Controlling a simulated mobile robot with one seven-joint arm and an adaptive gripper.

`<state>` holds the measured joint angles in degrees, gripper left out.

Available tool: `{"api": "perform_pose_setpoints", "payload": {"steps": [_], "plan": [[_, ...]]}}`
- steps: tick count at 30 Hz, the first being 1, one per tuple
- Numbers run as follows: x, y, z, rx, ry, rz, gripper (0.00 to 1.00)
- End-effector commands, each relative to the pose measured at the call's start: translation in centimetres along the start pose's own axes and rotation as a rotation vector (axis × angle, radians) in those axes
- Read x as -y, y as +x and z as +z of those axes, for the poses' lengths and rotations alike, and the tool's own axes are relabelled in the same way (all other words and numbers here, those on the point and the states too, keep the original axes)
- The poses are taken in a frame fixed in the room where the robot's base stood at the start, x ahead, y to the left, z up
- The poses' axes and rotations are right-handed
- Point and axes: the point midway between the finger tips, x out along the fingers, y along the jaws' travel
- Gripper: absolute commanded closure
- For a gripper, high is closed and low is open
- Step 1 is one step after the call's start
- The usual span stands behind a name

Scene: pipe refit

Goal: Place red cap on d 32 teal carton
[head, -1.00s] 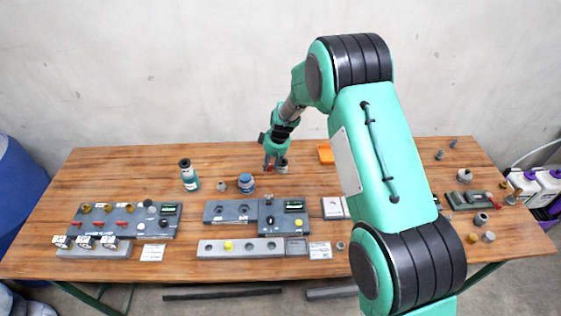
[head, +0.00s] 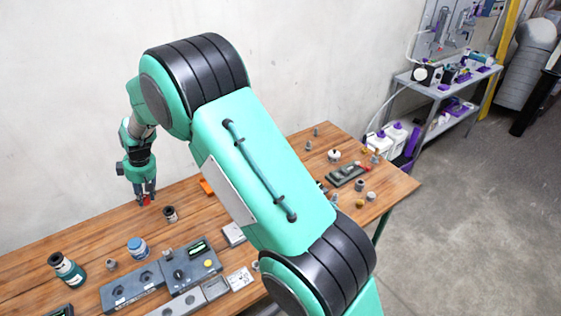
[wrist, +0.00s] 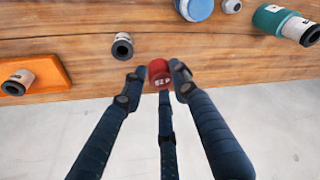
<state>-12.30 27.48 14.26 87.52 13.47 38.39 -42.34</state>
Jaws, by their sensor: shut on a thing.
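My gripper (head: 146,196) is at the back of the wooden table, near the wall. Its fingers (wrist: 155,85) are shut on the red cap (wrist: 159,73), whose white marking is upside down and too small to read surely. The cap also shows as a small red spot in the head view (head: 147,201). Whether it is clear of the tabletop is hard to tell.
A grey hollow cylinder (head: 170,214) stands just right of my gripper. A blue-lidded jar (head: 137,248) and grey panels (head: 132,287) are in front. A grey shelf (head: 440,90) stands beyond the table; open floor lies right.

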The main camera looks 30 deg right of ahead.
Motion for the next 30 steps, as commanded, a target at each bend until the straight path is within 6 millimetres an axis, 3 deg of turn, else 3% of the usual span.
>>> {"api": "perform_pose_setpoints", "payload": {"steps": [3, 14, 20, 30], "plan": [[-0.1, -2.2, -0.7, -0.002, -0.001, 0.002, 0.83], [-6.4, -3.6, 4.8, 0.005, 0.143, 0.039, 0.83], [-11.4, -5.1, 10.3, 0.009, 0.274, 0.073, 0.83], [-19.1, -8.1, 21.5, 0.013, 0.516, 0.139, 0.83]]}}
